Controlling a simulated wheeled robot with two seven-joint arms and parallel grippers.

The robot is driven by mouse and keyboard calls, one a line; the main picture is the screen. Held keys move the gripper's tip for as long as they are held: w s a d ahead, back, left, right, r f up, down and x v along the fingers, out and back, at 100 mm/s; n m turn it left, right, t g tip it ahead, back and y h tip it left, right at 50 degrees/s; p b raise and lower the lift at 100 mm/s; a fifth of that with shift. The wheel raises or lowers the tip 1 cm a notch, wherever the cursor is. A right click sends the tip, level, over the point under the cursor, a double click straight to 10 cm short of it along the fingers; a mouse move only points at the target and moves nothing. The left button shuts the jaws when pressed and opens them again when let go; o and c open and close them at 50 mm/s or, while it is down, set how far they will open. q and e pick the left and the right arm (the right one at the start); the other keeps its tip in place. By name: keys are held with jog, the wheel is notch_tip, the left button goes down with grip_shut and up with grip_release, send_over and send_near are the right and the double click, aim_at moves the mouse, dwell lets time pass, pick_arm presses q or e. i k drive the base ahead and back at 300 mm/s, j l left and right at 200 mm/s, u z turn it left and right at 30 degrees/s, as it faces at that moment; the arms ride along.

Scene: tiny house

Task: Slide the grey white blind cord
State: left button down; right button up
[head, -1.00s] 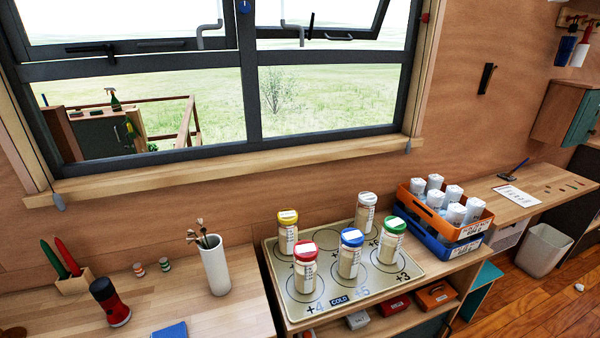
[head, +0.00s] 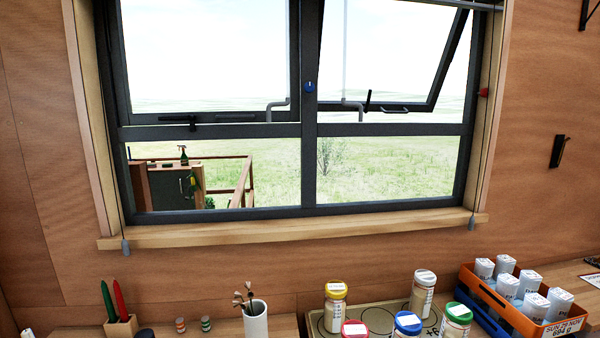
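A thin dark cord with a grey pull (head: 125,247) hangs down the left side of the window frame. Its pull sits against the sill's left end. A second thin cord with a grey pull (head: 472,222) hangs on the right side, ending at the sill's right end. I cannot tell which of these the task means. Neither of my grippers is in view.
The dark window frame (head: 309,170) has its upper right pane tilted open. Below the wooden sill (head: 300,230) stand a white vase (head: 256,322), several lidded jars and an orange crate (head: 540,325) of white containers. The wall between sill and counter is bare.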

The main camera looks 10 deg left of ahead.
aim_at(125, 245)
jog(key=k+j+u, duration=0.45)
jog(key=k+u, duration=0.25)
jog(key=u, duration=0.4)
